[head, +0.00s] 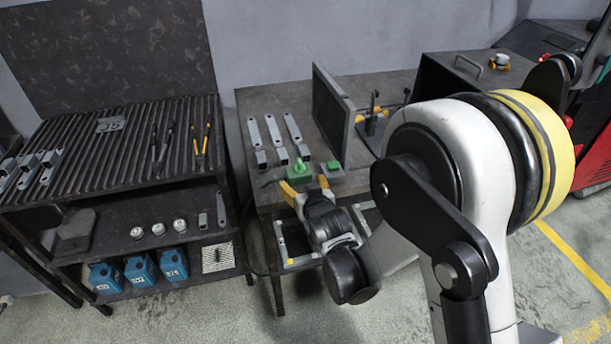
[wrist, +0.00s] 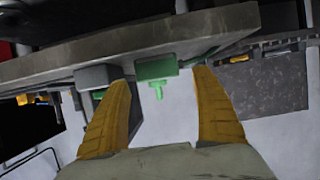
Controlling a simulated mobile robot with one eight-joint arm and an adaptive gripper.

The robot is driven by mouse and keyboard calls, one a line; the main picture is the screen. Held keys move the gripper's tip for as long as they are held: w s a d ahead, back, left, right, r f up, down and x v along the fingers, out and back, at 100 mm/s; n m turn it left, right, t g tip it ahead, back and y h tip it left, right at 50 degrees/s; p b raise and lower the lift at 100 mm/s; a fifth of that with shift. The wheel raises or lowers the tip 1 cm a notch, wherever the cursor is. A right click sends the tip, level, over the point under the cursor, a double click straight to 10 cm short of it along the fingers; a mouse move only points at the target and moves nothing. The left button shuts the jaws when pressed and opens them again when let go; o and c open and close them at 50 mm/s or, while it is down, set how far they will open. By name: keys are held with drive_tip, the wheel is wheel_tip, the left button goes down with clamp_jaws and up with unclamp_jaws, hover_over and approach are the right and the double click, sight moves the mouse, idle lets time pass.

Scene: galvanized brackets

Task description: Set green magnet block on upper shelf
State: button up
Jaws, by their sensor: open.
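The green magnet block (head: 298,173), with a lighter green knob on top, sits near the front edge of the grey workbench (head: 258,110). The wrist view shows the same block (wrist: 157,67) upside down, its knob (wrist: 157,89) pointing down the picture. My gripper (head: 308,190) is open, with yellow fingers just in front of the block. In the wrist view my gripper (wrist: 160,80) has its fingertips on either side of the block, with gaps visible. The upper shelf (head: 110,233) of the left rack, under its slatted top, holds several small round items.
A grey block with a green top (head: 331,170) stands close right of the magnet block. Several metal brackets (head: 273,130) lie behind it, and an upright dark panel (head: 331,115) rises to the right. Blue containers (head: 140,272) fill much of the lower shelf.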

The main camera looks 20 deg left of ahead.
sight(301, 179)
drive_tip(key=shift+x, duration=1.05)
drive_tip(key=b+x, duration=0.1)
drive_tip(key=x, duration=0.1)
drive_tip(key=b+x, duration=0.1)
drive_tip(key=x, duration=0.1)
drive_tip(key=shift+w+d+f+b, duration=0.1)
drive_tip(key=shift+w+f+b, duration=0.2)
drive_tip(key=shift+b, duration=0.1)
drive_tip(key=shift+w, duration=0.3)
drive_tip(key=shift+c, duration=0.2)
drive_tip(key=c, duration=1.2)
